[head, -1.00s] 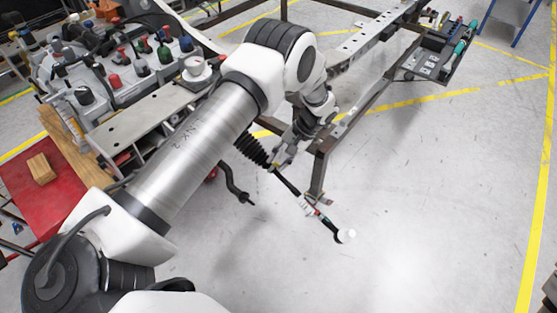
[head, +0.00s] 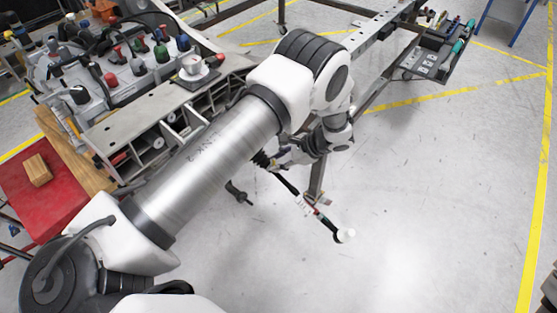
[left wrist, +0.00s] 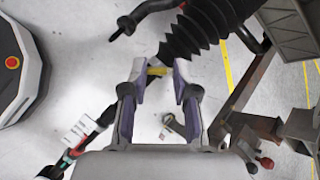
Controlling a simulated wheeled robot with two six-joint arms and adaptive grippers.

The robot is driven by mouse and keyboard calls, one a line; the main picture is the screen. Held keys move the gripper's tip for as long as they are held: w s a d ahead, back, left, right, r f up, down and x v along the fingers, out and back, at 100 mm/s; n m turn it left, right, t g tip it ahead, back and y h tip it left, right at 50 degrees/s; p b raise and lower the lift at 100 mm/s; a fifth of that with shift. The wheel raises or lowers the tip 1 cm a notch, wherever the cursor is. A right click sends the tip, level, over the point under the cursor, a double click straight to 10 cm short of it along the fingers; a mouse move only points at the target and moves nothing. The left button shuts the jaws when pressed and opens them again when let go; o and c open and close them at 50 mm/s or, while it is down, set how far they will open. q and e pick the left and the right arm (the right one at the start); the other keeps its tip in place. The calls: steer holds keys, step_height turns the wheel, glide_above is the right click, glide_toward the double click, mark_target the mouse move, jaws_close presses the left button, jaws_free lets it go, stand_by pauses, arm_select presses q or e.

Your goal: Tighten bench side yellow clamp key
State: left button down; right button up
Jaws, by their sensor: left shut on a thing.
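My left gripper (head: 278,160) reaches in beside the black bellows, at the near end of the chassis frame. In the left wrist view my left gripper (left wrist: 160,80) has its two fingers around a small yellow key (left wrist: 157,71) and is shut on it. Only a short yellow bar shows between the fingertips. The clamp under it is hidden or too small to tell, and the key is not clear in the head view. My right gripper is not in view.
A black ribbed bellows (left wrist: 195,28) lies just past the fingertips. A black rod with a white label (head: 305,203) slants out over the clear floor. The rusty frame (left wrist: 265,65) stands close on the right.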

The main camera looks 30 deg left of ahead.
arm_select(q)
steer(key=m+t+y, duration=0.1)
steer(key=m, duration=0.3)
steer(key=shift+s+f, duration=0.1)
steer(key=shift+s, duration=0.05)
steer(key=shift+s+m+t, duration=0.15)
steer(key=shift+m+t, duration=0.95)
steer(key=shift+m, duration=1.1)
steer(key=c, duration=0.9)
jaws_free()
steer(key=shift+d, duration=0.1)
steer(key=v, duration=0.7)
steer(key=shift+d, duration=0.15)
